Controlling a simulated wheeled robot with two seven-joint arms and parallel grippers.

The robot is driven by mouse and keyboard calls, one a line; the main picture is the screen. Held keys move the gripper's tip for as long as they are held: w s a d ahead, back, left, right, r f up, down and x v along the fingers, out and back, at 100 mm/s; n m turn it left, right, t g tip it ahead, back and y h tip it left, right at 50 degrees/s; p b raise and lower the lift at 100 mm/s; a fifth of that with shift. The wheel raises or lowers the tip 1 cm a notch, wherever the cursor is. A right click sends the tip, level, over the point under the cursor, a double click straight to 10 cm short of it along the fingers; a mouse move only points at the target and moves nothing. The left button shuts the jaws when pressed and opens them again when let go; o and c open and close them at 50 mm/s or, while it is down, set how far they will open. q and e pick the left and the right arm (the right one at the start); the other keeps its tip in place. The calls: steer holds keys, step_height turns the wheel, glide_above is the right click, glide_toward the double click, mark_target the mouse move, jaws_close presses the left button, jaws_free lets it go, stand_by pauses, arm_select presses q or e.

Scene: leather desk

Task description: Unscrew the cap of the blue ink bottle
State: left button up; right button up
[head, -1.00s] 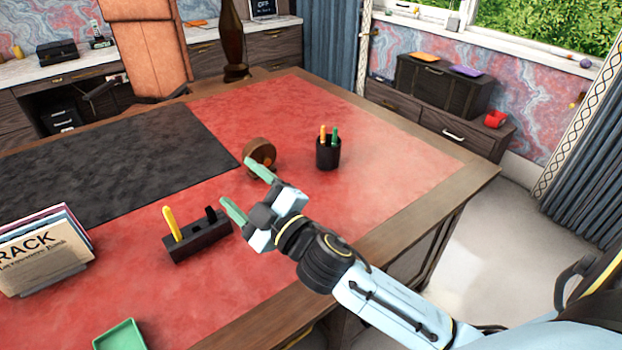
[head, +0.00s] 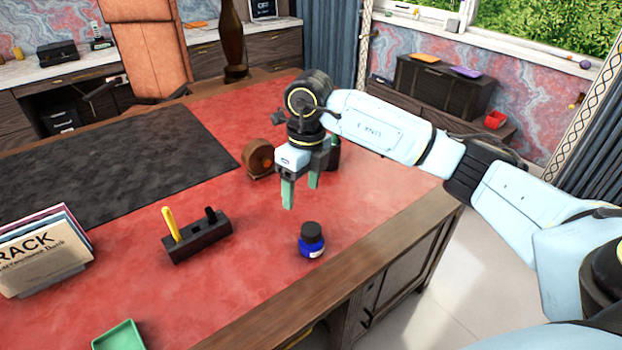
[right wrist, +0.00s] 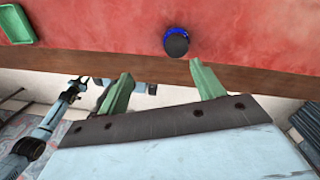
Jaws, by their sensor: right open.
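The blue ink bottle (head: 312,246) stands upright on the red leather desk top near its front edge, with its black cap (head: 312,231) on. It also shows in the right wrist view, where the black cap (right wrist: 177,45) is seen from above with blue around it. My right gripper (head: 301,196) is open and empty. It points down above the desk, behind the bottle in the head view and apart from it. Its green fingers also show in the right wrist view (right wrist: 163,88).
A dark pen holder block (head: 198,241) with a yellow pen stands left of the bottle. A brown round object (head: 257,158) and a mostly hidden pencil cup (head: 334,155) are near my right gripper. A green tray (head: 119,337) and file rack (head: 42,250) are front left.

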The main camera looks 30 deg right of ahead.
mark_target(311, 229)
steer(key=shift+h, duration=0.5)
steer(key=f, duration=0.4)
steer(key=d+f, duration=0.1)
steer(key=f, duration=0.3)
steer(key=d+f+b, duration=0.1)
steer(key=f, duration=0.3)
steer(key=shift+f, duration=0.35)
steer(key=shift+d, duration=0.1)
steer(key=c, duration=1)
